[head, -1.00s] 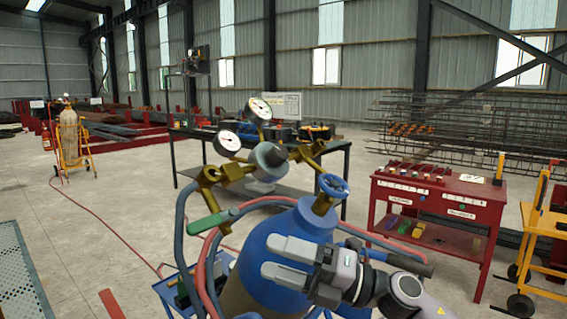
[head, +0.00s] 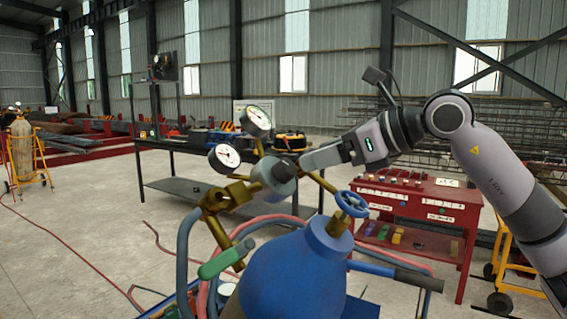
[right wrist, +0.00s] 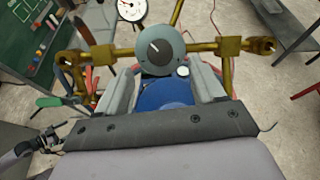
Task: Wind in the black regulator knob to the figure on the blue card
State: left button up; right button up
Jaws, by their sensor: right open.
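The dark grey-black regulator knob (head: 275,174) is on the brass regulator above the blue cylinder (head: 296,272). In the right wrist view the knob (right wrist: 160,50) shows a short white mark on its round face, tilted up-left. My right gripper (head: 298,166) is close to the knob from the right. In the right wrist view its two open fingers (right wrist: 162,75) stand either side of the knob's lower part, with gaps; I cannot tell how deep it sits between them. Part of what looks like my left gripper (right wrist: 55,138) shows at lower left. I cannot make out a blue card.
Two white-faced gauges, upper (head: 258,119) and lower (head: 224,157), stand by the knob. A blue valve handwheel (head: 351,204), a green-handled lever (head: 218,262) and hoses surround the regulator. A red bench (head: 420,212) stands right, a dark table (head: 180,187) behind.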

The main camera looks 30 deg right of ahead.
aim_at(289, 166)
jog(key=p+x, duration=0.1)
jog(key=x, duration=0.5)
jog(key=shift+w+a+f, duration=0.15)
jog(key=shift+w+a, duration=0.05)
jog(key=shift+w, duration=0.05)
jog(key=c, duration=1)
